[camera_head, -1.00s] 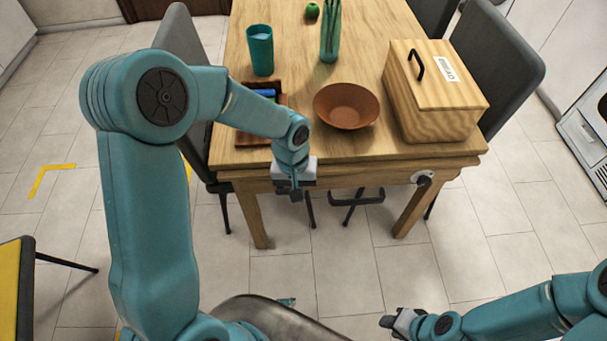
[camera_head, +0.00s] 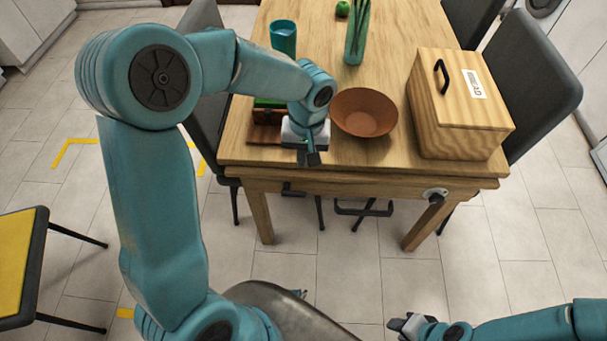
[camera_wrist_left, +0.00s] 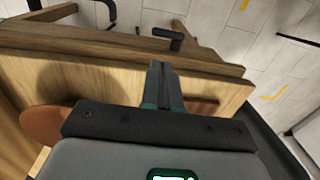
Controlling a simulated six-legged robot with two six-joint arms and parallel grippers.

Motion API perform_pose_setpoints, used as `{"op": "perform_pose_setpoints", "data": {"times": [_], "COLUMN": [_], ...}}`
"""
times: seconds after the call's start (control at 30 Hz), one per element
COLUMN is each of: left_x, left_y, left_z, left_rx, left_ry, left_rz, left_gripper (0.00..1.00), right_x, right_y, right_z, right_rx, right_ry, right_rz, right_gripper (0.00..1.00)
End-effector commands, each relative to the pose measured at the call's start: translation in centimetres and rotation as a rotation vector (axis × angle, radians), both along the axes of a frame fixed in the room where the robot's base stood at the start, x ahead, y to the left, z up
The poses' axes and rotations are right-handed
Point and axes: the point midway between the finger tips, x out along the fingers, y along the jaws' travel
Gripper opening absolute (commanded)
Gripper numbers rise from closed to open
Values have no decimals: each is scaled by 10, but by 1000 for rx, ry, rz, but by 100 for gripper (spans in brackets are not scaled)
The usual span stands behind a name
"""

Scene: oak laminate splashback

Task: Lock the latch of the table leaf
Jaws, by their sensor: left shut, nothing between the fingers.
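The wooden table (camera_head: 390,168) stands ahead with its front edge toward me. A black knob on a pale round plate (camera_head: 435,196) is on the right of its front face. A dark handle-like part (camera_head: 291,189) sticks out under the front edge on the left. It appears also in the left wrist view (camera_wrist_left: 168,36), beyond the fingertips. I cannot tell which of the two is the latch, or its state. My left gripper (camera_head: 311,158) is shut and empty, by the front edge, apart from both. My right gripper (camera_head: 400,324) is low at the bottom right; its jaws are unclear.
A brown bowl (camera_head: 364,113), a lidded wooden box (camera_head: 459,113), a teal cup (camera_head: 284,38), a green vase (camera_head: 356,42) and a brown tray (camera_head: 266,133) stand on the table. Grey chairs (camera_head: 541,70) flank it. A yellow-seated chair (camera_head: 18,262) is at the left.

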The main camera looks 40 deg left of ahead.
Motion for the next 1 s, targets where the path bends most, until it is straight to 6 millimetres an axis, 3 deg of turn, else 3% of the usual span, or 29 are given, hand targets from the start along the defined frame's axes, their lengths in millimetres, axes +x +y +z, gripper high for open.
{"op": "perform_pose_setpoints", "data": {"times": [0.6, 0.8, 1.0], "left_x": [0, 0, 1], "left_y": [4, 4, 4], "left_z": [-117, -133, -135], "left_rx": [-2, -2, -2], "left_ry": [5, 2, 0], "left_rz": [0, 0, -1], "left_gripper": [0, 0, 0], "right_x": [0, 0, 0], "right_y": [0, 0, 0], "right_z": [-5, -5, -5], "right_rx": [0, 0, 0], "right_ry": [0, 0, 0], "right_rz": [0, 0, 0], "right_gripper": [33, 33, 33]}}
